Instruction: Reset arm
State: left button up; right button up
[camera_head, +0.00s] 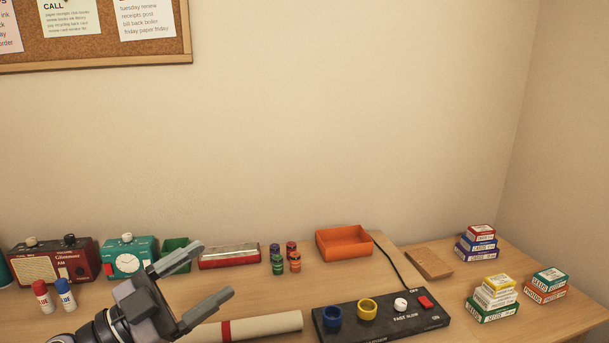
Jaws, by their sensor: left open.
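My left gripper (207,281) comes in from the lower left, above the desk. Its two grey fingers are spread apart and point up and to the right. Nothing shows between the fingertips. A cream rolled tube with a red band (262,326) lies on the desk below and to the right of the lower finger. My right gripper is not in view.
The desk (385,278) holds a red radio (55,262), a teal radio (130,262), a red-and-silver case (229,258), small jars (295,262), an orange tray (344,243), a black switch panel (383,322) and stacked boxes (494,299). A corkboard (95,50) hangs on the wall.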

pick_arm(q)
jog(key=s+a+f+n+t+y, duration=0.1)
jog(key=s+a+f+n+y, duration=0.2)
jog(key=a+f+n+y, duration=0.45)
jog(key=s+a+f+n+t+y, duration=0.15)
jog(key=a+f+n+y, duration=0.25)
jog(key=f+n+y, duration=0.6)
jog(key=s+d+f+m+g, duration=0.2)
jog(key=s+f+g, duration=0.35)
jog(key=s, duration=0.45)
jog(key=s+d+f+m+g, duration=0.15)
jog(key=s+f+g, duration=0.35)
jog(key=s, duration=0.6)
jog(key=w+d+f+t+h, duration=0.2)
jog(key=w+f+t, duration=0.3)
jog(key=w+f, duration=0.2)
jog(key=shift+d+f+t+h, duration=0.3)
jog(key=shift+d+f+h, duration=0.05)
jog(key=shift+f, duration=0.5)
jog(key=shift+c, duration=0.2)
